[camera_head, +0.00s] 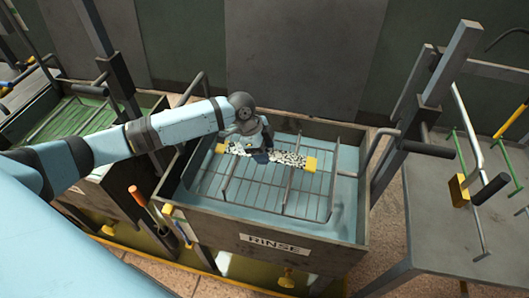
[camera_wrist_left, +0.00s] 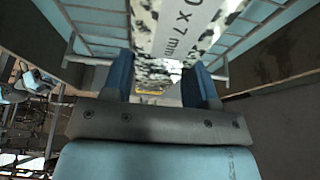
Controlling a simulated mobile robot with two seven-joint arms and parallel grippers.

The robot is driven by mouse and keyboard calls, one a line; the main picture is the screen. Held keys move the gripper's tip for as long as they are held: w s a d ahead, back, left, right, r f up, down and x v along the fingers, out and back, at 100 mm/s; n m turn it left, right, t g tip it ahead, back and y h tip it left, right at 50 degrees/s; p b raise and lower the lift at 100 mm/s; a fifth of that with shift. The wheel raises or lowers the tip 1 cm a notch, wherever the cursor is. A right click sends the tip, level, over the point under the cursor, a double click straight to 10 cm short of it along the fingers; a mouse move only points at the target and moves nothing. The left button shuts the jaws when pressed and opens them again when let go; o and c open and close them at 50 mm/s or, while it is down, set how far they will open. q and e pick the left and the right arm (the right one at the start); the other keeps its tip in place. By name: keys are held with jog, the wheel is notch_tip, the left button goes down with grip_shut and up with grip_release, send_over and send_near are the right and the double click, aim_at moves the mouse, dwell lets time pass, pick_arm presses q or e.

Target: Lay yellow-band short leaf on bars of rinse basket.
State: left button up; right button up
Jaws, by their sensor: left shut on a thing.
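The yellow-band short leaf (camera_head: 289,158) is a flat strip with black-and-white speckles and yellow ends. It lies crosswise over the rinse basket (camera_head: 228,183) in the head view. My left gripper (camera_head: 261,156) is shut on the leaf near its middle, from above. In the left wrist view the speckled leaf (camera_wrist_left: 180,25), with part of a printed size showing, passes between the blue fingers of my left gripper (camera_wrist_left: 160,88). Whether the leaf touches the basket's bars or hangs just above them I cannot tell. My right gripper is not in view.
The basket sits in a dark tank labelled RINSE (camera_head: 274,244), with blue liquid and upright handles at its sides. A green-liquid tank (camera_head: 70,118) stands at the left. A grey table (camera_head: 440,225) with a coloured bar rack (camera_head: 470,165) stands at the right.

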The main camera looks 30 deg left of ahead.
pick_arm(q)
jog(key=shift+f, duration=0.65)
jog(key=shift+f, duration=0.4)
jog(key=o, duration=0.8)
jog(key=shift+f, duration=0.15)
jog(key=shift+c, duration=0.2)
jog(key=o, duration=0.4)
jog(key=shift+o, duration=0.2)
jog(key=shift+r, duration=0.5)
jog(key=v, duration=1.2)
